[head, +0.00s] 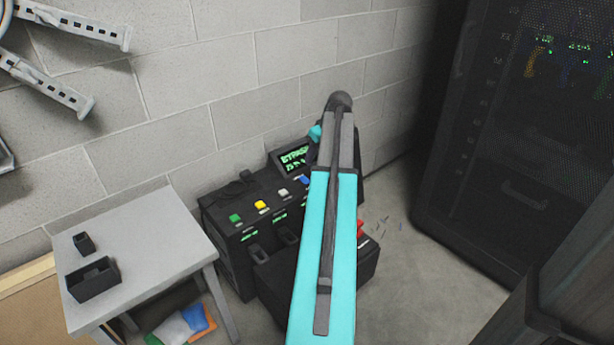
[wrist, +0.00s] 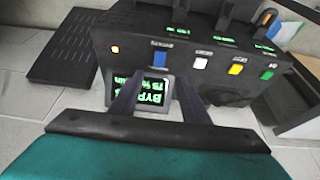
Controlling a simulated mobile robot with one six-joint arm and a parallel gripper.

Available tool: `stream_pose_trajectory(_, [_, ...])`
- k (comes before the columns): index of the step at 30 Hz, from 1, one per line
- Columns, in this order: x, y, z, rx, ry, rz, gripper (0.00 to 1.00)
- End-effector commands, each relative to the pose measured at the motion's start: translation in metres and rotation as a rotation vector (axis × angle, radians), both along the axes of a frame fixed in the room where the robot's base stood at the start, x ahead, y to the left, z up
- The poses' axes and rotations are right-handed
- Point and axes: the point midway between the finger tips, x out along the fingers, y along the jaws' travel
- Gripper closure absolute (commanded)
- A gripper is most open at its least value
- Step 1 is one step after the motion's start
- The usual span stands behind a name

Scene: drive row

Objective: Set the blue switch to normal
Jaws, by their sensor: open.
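The blue switch (wrist: 159,60) sits on the face of a black console (wrist: 130,27) in the wrist view. It also shows in the head view (head: 305,180), just left of my arm. My gripper (wrist: 156,88) is open in the wrist view, its two dark fingers apart and pointing toward the blue switch. Nothing is between the fingers except the view of a small screen (wrist: 153,88) with green letters starting "BYP", partly covered. The fingertips look short of the switch; I cannot tell how far. In the head view my arm hides the gripper.
White (wrist: 201,63), yellow (wrist: 236,69) and green (wrist: 267,74) switches sit in a row beside the blue one. A grey table (head: 150,262) stands left of the console; a dark rack (head: 500,130) stands right, with open floor between.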

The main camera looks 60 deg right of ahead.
Motion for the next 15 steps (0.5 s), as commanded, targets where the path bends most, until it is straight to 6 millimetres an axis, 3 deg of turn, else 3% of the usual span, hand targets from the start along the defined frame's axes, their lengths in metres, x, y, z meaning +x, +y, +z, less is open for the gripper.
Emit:
stream_pose_trajectory(8, [0.001,-0.002,-0.005,0.001,0.000,-0.002,0.58])
stream_pose_trajectory(15, [0.009,-0.005,-0.028,0.001,0.001,-0.003,0.58])
